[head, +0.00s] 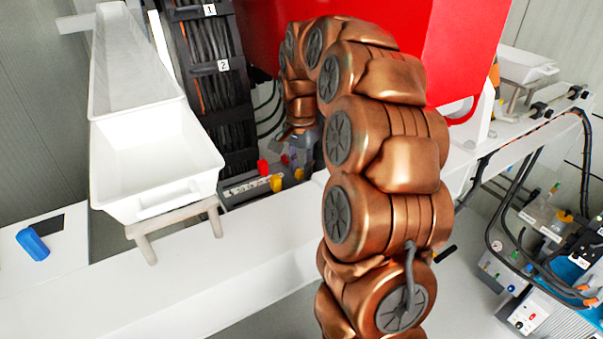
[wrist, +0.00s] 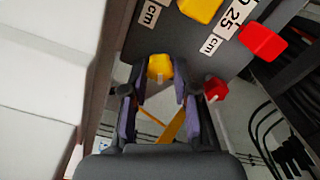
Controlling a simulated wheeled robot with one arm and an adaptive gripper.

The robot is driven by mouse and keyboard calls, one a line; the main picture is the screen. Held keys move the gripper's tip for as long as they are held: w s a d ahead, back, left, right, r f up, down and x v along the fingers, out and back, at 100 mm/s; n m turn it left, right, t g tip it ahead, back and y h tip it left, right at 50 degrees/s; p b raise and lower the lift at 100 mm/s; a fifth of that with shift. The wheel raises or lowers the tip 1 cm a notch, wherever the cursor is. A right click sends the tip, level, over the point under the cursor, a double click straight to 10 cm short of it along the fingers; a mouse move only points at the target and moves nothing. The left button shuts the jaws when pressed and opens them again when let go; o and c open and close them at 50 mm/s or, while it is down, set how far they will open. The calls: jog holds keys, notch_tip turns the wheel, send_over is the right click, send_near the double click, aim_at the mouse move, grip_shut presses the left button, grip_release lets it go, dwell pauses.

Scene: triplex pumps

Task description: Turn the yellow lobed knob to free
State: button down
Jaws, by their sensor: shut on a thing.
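In the wrist view a yellow knob (wrist: 160,66) with a pale mark on its near side sits between the two fingertips of my gripper (wrist: 160,80). The fingers are shut on it, one on each side, and they hide its flanks. The knob is mounted on a dark grey panel (wrist: 165,38). In the head view my gripper (head: 299,146) is at the grey block beneath the red housing. It is small there, and I cannot make out the held knob clearly.
In the wrist view another yellow knob (wrist: 200,9) and red knobs (wrist: 263,42) (wrist: 215,89) are close by, beside white "cm" labels. Black cables (wrist: 265,130) run at the right. In the head view a white tray (head: 160,155) stands left, and a red housing (head: 455,50) overhangs my arm.

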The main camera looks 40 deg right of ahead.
aim_at(299, 170)
jog(key=n+b, duration=0.2)
jog(key=n, duration=0.4)
jog(key=shift+n, duration=0.3)
jog(key=n, duration=0.5)
jog(key=shift+w+a+n+b, duration=0.1)
jog(key=shift+n+b, duration=0.2)
jog(key=shift+b, duration=0.05)
jog(key=c, duration=0.9)
grip_release()
jog(key=shift+r, duration=0.1)
jog(key=shift+r, duration=5.95)
